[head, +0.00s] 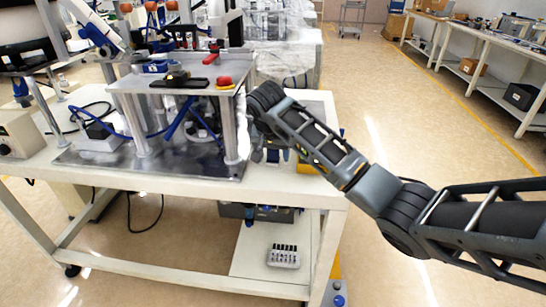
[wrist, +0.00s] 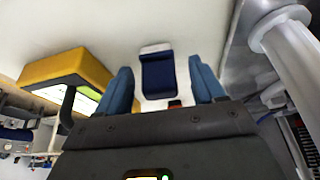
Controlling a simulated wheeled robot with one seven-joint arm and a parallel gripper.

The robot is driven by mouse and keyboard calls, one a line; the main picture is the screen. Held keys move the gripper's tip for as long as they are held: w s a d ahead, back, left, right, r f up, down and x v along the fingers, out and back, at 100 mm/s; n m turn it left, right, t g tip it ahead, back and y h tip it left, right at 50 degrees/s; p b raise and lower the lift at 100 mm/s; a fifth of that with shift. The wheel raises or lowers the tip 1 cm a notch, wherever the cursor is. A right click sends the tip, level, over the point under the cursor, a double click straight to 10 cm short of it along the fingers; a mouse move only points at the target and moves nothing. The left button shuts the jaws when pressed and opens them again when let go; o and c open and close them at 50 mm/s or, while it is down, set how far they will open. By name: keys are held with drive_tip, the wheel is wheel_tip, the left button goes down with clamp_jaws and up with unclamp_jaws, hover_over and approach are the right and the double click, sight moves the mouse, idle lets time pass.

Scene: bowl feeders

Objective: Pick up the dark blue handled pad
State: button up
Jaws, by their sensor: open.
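The dark blue pad (wrist: 158,78) shows in the wrist view, with a pale strip along its far end. It lies on the white tabletop (wrist: 185,20), in the gap between the two blue fingers of my gripper (wrist: 160,68). The fingers are open, one on each side of the pad, with a visible gap to each. The near end of the pad is close to the gripper body, where a small red patch also shows. In the head view my arm reaches down to the table's right end, and I cannot make out the pad there.
A yellow-framed device (wrist: 75,65) is left of my gripper in the wrist view. A metal post (wrist: 295,60) and plate stand close on the right. In the head view, the raised metal platform (head: 185,75) is left of my arm. Open floor (head: 420,130) lies to the right.

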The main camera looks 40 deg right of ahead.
drive_tip(key=c, duration=1.1)
drive_tip(key=shift+r, duration=0.15)
drive_tip(key=shift+r, duration=0.6)
wheel_tip(320, 180, up, 3)
drive_tip(key=shift+r, duration=0.1)
drive_tip(key=s+d+r, duration=0.6)
drive_tip(key=s+d, duration=0.1)
drive_tip(key=s, duration=0.2)
drive_tip(key=shift+r, duration=0.2)
drive_tip(key=shift+s+d, duration=0.1)
drive_tip(key=o, duration=0.4)
drive_tip(key=shift+c, duration=1.4)
